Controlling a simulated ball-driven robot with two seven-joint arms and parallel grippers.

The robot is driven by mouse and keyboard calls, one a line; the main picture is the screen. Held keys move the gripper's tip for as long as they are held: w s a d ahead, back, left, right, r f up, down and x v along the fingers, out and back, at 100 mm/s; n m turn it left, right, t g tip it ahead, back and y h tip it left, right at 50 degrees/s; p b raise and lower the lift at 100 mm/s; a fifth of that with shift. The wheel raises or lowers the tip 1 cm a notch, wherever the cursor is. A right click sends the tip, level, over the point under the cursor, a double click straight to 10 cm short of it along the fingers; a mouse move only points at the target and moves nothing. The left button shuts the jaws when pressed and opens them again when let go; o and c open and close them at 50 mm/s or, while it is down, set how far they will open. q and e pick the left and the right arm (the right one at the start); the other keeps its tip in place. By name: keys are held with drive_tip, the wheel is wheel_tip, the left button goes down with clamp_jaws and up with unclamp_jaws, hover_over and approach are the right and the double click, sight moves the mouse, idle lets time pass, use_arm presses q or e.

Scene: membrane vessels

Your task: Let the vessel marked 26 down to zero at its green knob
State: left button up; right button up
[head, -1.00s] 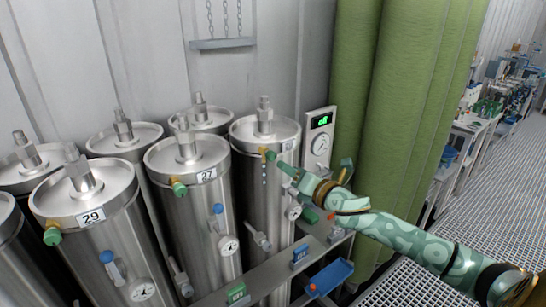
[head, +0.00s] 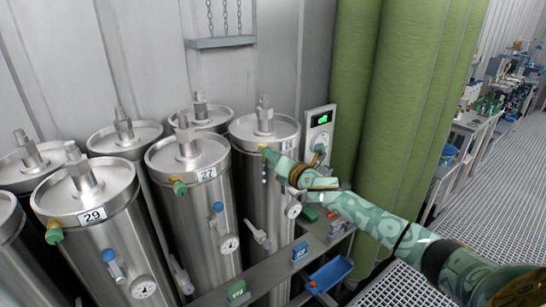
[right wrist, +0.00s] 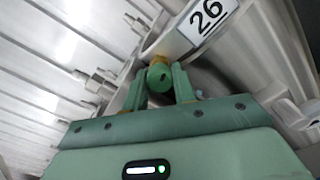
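The vessel marked 26 (head: 262,205) is the upright steel cylinder at the right end of the group in the head view. Its label 26 (right wrist: 208,16) reads clearly in the right wrist view, tilted. Its green knob (right wrist: 160,77) sits on a brass stem just below the label. My right gripper (right wrist: 161,84) is at the knob, with one finger on each side of it. The fingers look apart, and I cannot tell whether they touch the knob. In the head view my right gripper (head: 275,160) covers most of the knob. My left gripper is not in view.
Vessels marked 27 (head: 205,174) and 29 (head: 92,214) stand to the left, with several others behind. A panel with a lit green display (head: 322,119) stands behind vessel 26, before green columns (head: 400,90). A blue tray (head: 330,273) lies low in front.

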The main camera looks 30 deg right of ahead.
drive_tip(key=shift+r+m, duration=0.1)
drive_tip(key=shift+m, duration=0.3)
drive_tip(key=m+p, duration=0.2)
drive_tip(key=m, duration=0.1)
drive_tip(key=shift+r+m+p, duration=0.1)
drive_tip(key=shift+m+p, duration=0.25)
drive_tip(key=shift+m, duration=0.05)
drive_tip(key=m+p, duration=0.3)
drive_tip(key=m, duration=0.3)
drive_tip(key=m+p, duration=0.3)
drive_tip(key=m, duration=0.3)
drive_tip(key=shift+m+p, duration=0.3)
drive_tip(key=shift+p, duration=0.1)
drive_tip(key=shift+f+m+p, duration=0.2)
drive_tip(key=shift+m+p, duration=0.7)
drive_tip(key=shift+m, duration=1.3)
drive_tip(key=o, duration=1)
drive_tip(key=shift+s, duration=0.1)
